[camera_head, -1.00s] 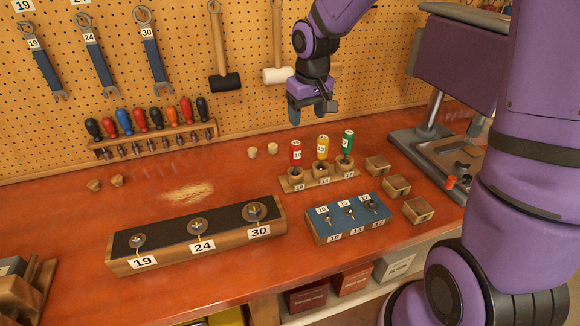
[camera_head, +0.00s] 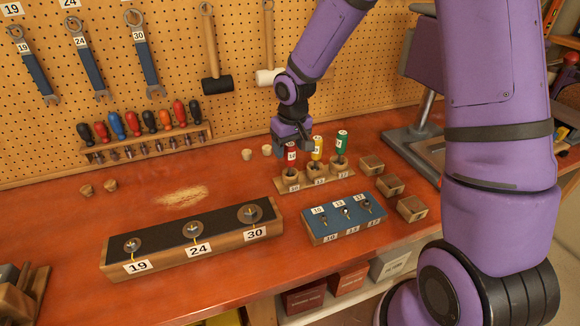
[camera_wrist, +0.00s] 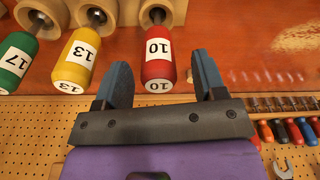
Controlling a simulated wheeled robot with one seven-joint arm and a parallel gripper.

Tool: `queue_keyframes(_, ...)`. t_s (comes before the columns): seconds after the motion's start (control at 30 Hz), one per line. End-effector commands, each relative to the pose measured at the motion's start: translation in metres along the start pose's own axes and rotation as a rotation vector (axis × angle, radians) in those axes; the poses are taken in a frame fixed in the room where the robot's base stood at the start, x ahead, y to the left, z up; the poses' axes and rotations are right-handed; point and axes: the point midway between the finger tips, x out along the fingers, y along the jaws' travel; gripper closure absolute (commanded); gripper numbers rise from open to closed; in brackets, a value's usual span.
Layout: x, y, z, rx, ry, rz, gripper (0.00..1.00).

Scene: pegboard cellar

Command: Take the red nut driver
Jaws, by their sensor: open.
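The red nut driver (camera_head: 291,157), labelled 10, stands upright at the left end of a small wooden stand (camera_head: 318,182). In the wrist view the red nut driver (camera_wrist: 157,55) shows its handle between my two fingers. My gripper (camera_head: 292,140) is open around or just above the top of its handle; it also shows in the wrist view (camera_wrist: 162,85). Clear gaps show on both sides and no finger visibly touches it. The yellow nut driver (camera_head: 316,148), labelled 13, stands beside it, close to one finger. The green nut driver (camera_head: 341,143), labelled 17, stands at the right end.
A blue-topped block (camera_head: 345,216) with small bits lies in front of the stand. Several small wooden blocks (camera_head: 390,184) lie to its right. A long wooden holder (camera_head: 190,240) labelled 19, 24, 30 is at front left. A screwdriver rack (camera_head: 150,142) stands by the pegboard.

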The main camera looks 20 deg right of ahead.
Motion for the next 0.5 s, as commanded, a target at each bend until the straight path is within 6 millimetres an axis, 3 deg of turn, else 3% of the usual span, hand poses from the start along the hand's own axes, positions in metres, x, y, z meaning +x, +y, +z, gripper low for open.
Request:
queue_keyframes(0.13, 0.016, 0.001, 0.0, 0.001, -0.001, 0.0, 0.36)
queue_keyframes(0.4, 0.018, 0.001, 0.0, 0.001, 0.002, 0.0, 0.36)
queue_keyframes(0.43, 0.018, 0.001, 0.0, 0.001, 0.002, 0.0, 0.38)
queue_keyframes(0.5, 0.018, 0.001, 0.0, 0.001, 0.002, 0.0, 0.54)
